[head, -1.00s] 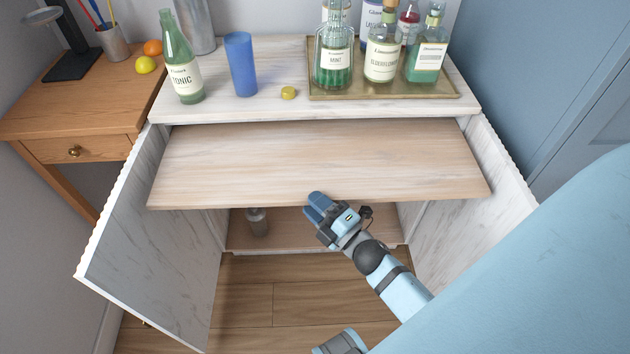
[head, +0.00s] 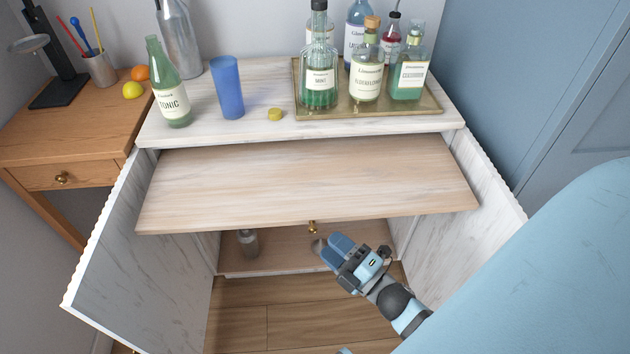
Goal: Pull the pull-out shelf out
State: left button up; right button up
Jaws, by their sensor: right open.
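The pull-out shelf (head: 305,180) is a pale wooden board standing well out from under the white cabinet top. A small brass knob (head: 312,227) shows at its front edge. My right gripper (head: 330,248) is open and empty, just below and to the right of the knob, apart from it. Its blue fingers point up and left toward the shelf's front.
Both cabinet doors, left (head: 140,260) and right (head: 485,185), stand open beside the shelf. A bottle (head: 248,242) stands on the lower shelf. On top are a tonic bottle (head: 170,95), a blue cup (head: 228,90), a yellow cap (head: 275,114) and a bottle tray (head: 420,108).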

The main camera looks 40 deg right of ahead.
jog(key=v, duration=0.5)
jog(key=shift+s+d, duration=0.1)
jog(key=shift+s, duration=0.2)
